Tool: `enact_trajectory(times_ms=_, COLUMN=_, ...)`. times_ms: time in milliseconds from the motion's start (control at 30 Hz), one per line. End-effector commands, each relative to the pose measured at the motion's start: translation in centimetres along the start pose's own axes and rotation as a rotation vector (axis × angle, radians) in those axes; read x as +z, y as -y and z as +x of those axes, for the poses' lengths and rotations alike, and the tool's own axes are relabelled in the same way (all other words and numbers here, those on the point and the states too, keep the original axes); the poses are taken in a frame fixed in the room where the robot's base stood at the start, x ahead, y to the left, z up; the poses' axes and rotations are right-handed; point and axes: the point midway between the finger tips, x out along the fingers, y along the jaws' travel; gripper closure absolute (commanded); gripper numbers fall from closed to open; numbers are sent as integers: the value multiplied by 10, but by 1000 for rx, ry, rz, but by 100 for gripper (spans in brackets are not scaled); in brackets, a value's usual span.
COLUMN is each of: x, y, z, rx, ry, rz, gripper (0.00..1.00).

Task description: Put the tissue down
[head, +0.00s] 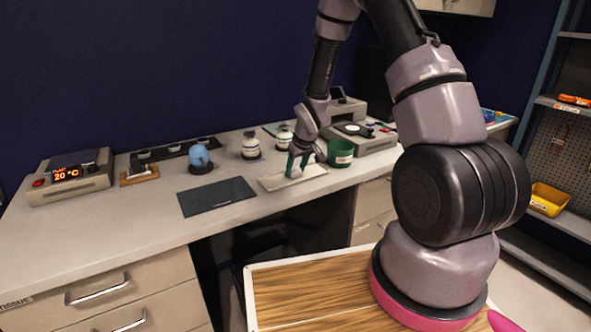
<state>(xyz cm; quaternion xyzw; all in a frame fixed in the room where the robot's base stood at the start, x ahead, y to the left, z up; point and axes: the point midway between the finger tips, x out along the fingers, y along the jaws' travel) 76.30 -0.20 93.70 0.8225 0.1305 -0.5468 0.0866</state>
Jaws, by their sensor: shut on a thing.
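The tissue is mostly hidden between the fingers and hard to tell from the pale tray. I cannot tell whether it touches the tray.
A dark mat (217,197) lies left of the tray. A green cup (340,153) stands close on the right. White jars (250,146) and a blue round object (199,157) stand behind. A heater display (70,177) is far left.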

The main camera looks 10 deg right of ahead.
Motion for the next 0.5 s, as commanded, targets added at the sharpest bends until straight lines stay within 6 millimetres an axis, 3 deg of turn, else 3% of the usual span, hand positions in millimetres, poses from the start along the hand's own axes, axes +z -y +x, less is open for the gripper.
enact_trajectory(times_ms=67, x=1, y=0, z=2, rx=0, ry=1, rz=0, gripper=100)
enact_trajectory(times_ms=100, x=1, y=0, z=2, rx=0, ry=0, rz=0, gripper=40)
enact_trajectory(times_ms=167, x=1, y=0, z=2, rx=0, ry=0, rz=0, gripper=18)
enact_trajectory(times_ms=500, x=0, y=0, z=0, rx=0, ry=0, rz=0, gripper=18)
